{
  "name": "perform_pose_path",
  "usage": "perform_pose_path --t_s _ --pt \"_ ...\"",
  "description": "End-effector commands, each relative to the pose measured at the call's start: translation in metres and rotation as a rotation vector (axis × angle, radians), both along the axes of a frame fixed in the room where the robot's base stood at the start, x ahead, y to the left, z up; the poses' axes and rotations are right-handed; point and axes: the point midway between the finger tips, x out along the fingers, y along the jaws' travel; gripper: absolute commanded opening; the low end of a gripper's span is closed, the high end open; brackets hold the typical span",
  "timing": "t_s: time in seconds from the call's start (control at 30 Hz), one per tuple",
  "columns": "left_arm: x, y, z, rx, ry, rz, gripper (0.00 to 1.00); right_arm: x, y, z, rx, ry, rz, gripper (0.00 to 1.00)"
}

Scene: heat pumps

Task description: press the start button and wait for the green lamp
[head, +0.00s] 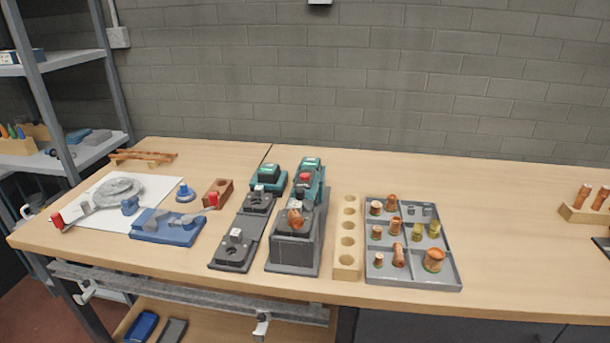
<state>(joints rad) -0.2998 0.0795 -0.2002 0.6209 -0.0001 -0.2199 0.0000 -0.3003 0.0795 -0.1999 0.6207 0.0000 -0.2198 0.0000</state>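A dark grey machine (293,252) stands upright on the middle of the bench. A copper-coloured fitting (295,218) sits in its top. Behind the fitting is a teal head (317,186) with a red knob or button (304,177) at its front. A second teal unit (268,180) stands to the left, behind a low dark fixture (238,247) with small metal blocks on it. I cannot tell which part is the start button. No lit green lamp can be made out. Neither of my grippers is in view.
A wooden block with holes (348,258) and a grey tray (447,268) of copper and brass fittings stand right of the machine. Blue fixtures (166,228) and a white sheet (88,221) lie left. The bench is clear between the tray and the wooden rack (588,214).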

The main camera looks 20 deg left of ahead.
Motion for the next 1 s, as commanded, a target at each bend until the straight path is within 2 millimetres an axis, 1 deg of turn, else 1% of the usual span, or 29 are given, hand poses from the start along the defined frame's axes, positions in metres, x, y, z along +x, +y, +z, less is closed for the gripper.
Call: perform_pose_path --t_s 0.03,0.07,0.1,0.17,0.2,1.0 --pt "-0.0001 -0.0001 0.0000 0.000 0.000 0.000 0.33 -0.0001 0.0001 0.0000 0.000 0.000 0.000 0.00" --pt "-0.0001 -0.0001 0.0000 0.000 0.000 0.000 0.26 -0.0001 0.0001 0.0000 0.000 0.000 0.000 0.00" --pt "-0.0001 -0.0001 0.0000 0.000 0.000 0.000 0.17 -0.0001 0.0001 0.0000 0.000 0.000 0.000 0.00" --pt "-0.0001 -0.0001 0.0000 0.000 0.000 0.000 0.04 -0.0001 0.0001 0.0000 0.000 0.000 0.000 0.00" --pt "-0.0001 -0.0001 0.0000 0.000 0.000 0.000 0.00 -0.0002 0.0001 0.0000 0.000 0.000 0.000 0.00" --pt "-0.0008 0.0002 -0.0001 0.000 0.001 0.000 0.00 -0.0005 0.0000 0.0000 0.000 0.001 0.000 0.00"
